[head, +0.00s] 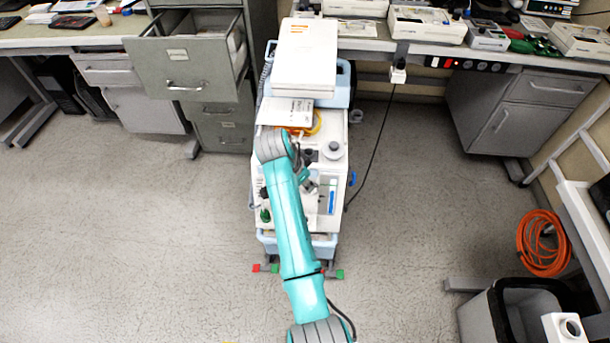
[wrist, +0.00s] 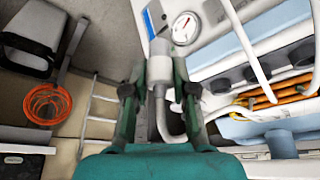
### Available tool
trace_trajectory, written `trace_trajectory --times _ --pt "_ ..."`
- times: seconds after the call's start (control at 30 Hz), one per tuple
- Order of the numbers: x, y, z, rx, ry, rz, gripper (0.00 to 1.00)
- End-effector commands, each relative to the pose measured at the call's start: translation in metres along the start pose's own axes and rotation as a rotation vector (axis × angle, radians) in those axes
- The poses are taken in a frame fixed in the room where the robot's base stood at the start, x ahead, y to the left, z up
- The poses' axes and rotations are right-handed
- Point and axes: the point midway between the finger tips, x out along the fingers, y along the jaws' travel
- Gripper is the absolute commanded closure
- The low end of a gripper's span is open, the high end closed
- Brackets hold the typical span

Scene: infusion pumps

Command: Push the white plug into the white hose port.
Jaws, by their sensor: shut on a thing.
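My gripper (wrist: 159,78) is shut on the white plug (wrist: 160,74), a short pale cylinder between its two dark green fingers in the wrist view. A grey hose (wrist: 164,125) bends away from the plug towards my palm. A pale cylindrical part (wrist: 160,48) lies straight beyond the plug, close to the white machine front; I cannot tell whether it is the hose port or whether the plug touches it. In the head view my arm covers part of the white machine (head: 335,165), and the plug and port cannot be made out there.
A round gauge (wrist: 185,27) and a blue strip (wrist: 155,18) are close to the fingertips. A white rail (wrist: 247,45) runs to their right. An open drawer (head: 185,70) juts out left of the machine. A black cable (head: 377,150) hangs at right.

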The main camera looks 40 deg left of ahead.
Motion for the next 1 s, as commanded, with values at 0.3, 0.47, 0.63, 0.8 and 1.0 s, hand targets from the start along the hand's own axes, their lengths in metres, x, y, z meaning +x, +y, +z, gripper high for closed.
trace_trajectory --times 0.3,0.47,0.63,0.8,1.0 --pt "0.031 0.000 0.013 -0.001 -0.001 0.001 1.00" --pt "0.046 0.000 0.019 0.000 -0.001 0.001 1.00" --pt "0.062 0.000 0.026 -0.001 -0.001 0.001 1.00" --pt "0.077 0.000 0.032 0.000 -0.001 0.001 1.00" --pt "0.097 0.000 0.040 -0.001 -0.001 0.001 1.00"
